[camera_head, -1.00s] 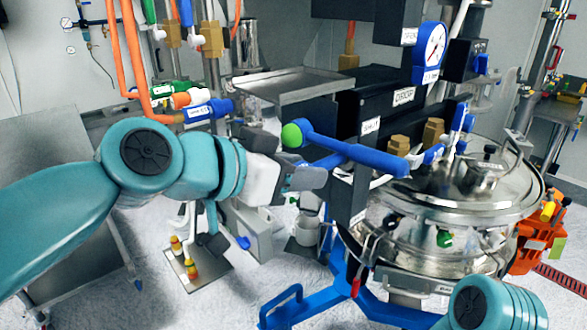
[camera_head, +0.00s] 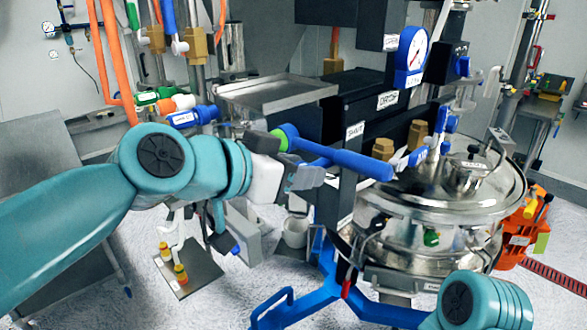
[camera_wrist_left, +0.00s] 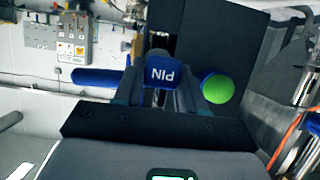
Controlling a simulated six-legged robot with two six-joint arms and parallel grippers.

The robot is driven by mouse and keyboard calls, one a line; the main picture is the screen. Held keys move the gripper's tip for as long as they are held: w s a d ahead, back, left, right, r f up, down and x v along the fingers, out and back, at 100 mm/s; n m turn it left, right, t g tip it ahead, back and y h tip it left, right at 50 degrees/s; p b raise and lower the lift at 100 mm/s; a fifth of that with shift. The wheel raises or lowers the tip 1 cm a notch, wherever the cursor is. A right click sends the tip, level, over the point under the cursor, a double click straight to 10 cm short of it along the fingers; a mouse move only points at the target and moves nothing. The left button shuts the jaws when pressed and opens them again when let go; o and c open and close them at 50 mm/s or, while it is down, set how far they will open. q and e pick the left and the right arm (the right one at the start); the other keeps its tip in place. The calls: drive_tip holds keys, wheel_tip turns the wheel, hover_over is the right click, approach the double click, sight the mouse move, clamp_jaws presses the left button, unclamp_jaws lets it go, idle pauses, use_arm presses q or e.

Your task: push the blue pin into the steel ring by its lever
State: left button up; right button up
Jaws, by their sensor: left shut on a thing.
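The blue pin lever is a long blue bar (camera_head: 345,160) with a green ball (camera_head: 286,137) at its left end in the head view. My left gripper (camera_head: 306,176) is at the bar's left part, just below the green ball. In the left wrist view my left gripper (camera_wrist_left: 160,88) is shut on the blue piece marked PIN (camera_wrist_left: 161,72). The blue bar sticks out to the left there and the green ball (camera_wrist_left: 217,88) to the right. I cannot make out the steel ring; the black block and my fingers may hide it. My right gripper is out of view.
A black block with SHUT (camera_head: 355,130) and DROP labels stands behind the lever. The steel sifter vessel (camera_head: 435,205) is on the right, a steel tray (camera_head: 275,93) behind, and a blue frame (camera_head: 325,290) below. Orange hoses hang at the upper left.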

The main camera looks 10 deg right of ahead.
use_arm(q)
drive_tip(key=shift+w+d, duration=0.4)
drive_tip(key=shift+d, duration=0.2)
drive_tip(key=o, duration=1.2)
drive_tip(key=shift+s+a+r, duration=0.2)
drive_tip(key=shift+a+r, duration=0.05)
drive_tip(key=shift+a, duration=0.2)
drive_tip(key=b+v, duration=0.1)
drive_tip(key=v, duration=1.4)
drive_tip(key=shift+b, duration=0.4)
drive_tip(key=shift+s+a, duration=0.1)
drive_tip(key=shift+s, duration=0.05)
